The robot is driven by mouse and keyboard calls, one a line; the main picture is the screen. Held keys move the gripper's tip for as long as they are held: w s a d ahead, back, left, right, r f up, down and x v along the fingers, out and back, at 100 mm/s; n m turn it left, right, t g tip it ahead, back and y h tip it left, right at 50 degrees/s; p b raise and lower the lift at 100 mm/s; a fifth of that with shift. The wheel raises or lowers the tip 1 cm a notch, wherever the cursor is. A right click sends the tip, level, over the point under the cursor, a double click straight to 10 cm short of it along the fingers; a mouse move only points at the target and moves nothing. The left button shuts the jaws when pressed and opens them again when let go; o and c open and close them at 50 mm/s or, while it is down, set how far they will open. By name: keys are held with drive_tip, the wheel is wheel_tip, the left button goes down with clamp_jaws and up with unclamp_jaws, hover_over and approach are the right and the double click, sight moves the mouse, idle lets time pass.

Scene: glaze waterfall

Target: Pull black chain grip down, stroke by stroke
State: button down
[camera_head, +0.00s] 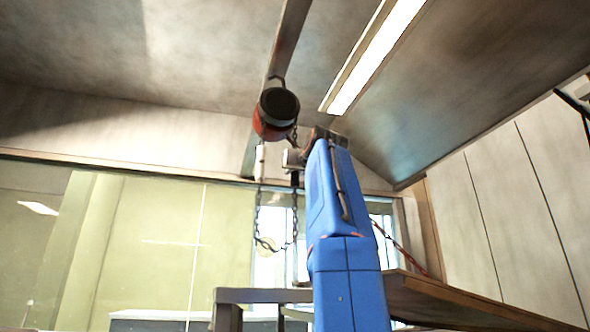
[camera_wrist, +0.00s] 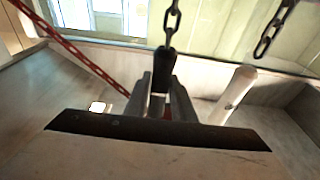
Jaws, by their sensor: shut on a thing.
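The black chain grip (camera_wrist: 163,61) sits between the two grey fingers of my gripper (camera_wrist: 160,88) in the wrist view, with dark chain links running on from its end. My gripper is shut on it. In the head view my gripper (camera_head: 292,158) is up near the hoist, and a short part of the black grip (camera_head: 295,181) shows just under it. The hoist (camera_head: 276,110), red with a dark round end, hangs from an overhead beam. A white grip (camera_head: 260,160) is on the other chain run to the left; it also shows in the wrist view (camera_wrist: 238,90), apart from my fingers.
The hand chain (camera_head: 258,225) hangs in a loop below both grips, beside a pale round thing (camera_head: 267,246). A red chain (camera_head: 400,252) slants at the right. A brown tabletop (camera_head: 440,300) and a grey frame (camera_head: 262,295) stand below. A ceiling lamp (camera_head: 375,52) is above.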

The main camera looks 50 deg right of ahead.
sight(296, 181)
drive_tip(key=shift+r, duration=0.4)
drive_tip(key=shift+f, duration=0.1)
drive_tip(key=shift+f, duration=2.3)
drive_tip(key=shift+r, duration=2.4)
drive_tip(key=c, duration=1.4)
unclamp_jaws()
drive_tip(key=shift+o, duration=0.2)
drive_tip(key=v, duration=0.9)
